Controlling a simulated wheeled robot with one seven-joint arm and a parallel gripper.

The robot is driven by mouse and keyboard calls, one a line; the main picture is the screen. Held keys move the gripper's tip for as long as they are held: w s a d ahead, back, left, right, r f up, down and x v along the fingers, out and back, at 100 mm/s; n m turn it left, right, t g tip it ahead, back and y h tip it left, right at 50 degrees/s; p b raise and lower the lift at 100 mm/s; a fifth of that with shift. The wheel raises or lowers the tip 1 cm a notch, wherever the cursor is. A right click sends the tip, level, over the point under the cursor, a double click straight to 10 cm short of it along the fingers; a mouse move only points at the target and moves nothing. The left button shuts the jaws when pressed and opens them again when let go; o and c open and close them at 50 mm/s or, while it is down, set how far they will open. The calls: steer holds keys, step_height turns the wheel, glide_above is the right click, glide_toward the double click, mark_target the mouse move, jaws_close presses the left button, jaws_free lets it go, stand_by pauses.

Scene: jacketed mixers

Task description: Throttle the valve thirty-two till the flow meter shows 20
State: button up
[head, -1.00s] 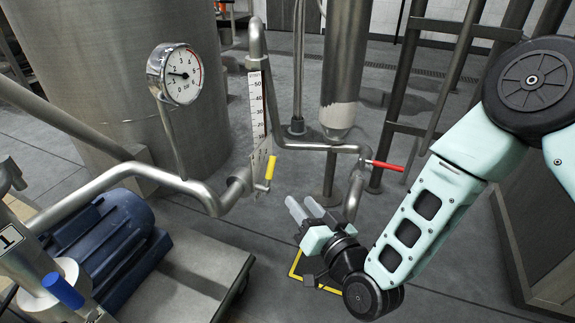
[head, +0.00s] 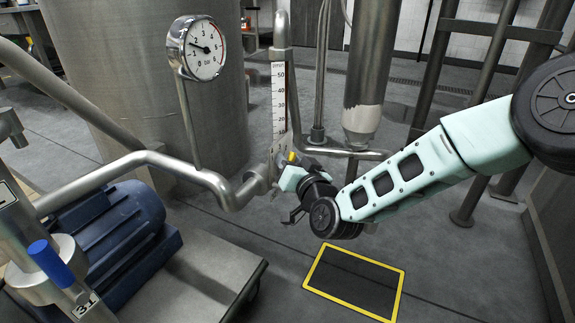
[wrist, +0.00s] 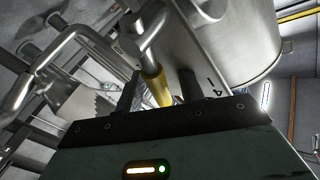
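The flow meter (head: 279,105) is an upright white scale on the pipe, with marks from 50 downward; I cannot read its level. A valve with a yellow handle (head: 292,157) sits just below it. My gripper (head: 284,175) is at this handle. In the wrist view the yellow handle (wrist: 158,88) stands between the two dark fingers of my gripper (wrist: 158,92), which look apart with gaps on both sides. A tag plate (wrist: 214,86) beside it shows the digits 1 and 4. No tag reading thirty-two is visible. The red-handled valve seen before is hidden by my arm.
A round pressure gauge (head: 197,48) stands left of the flow meter. A blue-handled valve (head: 56,262) is at lower left, near a tag that looks like 31. A blue motor (head: 112,235) sits on a cart. A yellow-framed floor mark (head: 355,282) lies in clear floor.

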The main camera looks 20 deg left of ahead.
steer(key=shift+w+a, duration=0.2)
jaws_close()
steer(key=shift+r+p, duration=0.1)
steer(key=shift+p, duration=0.25)
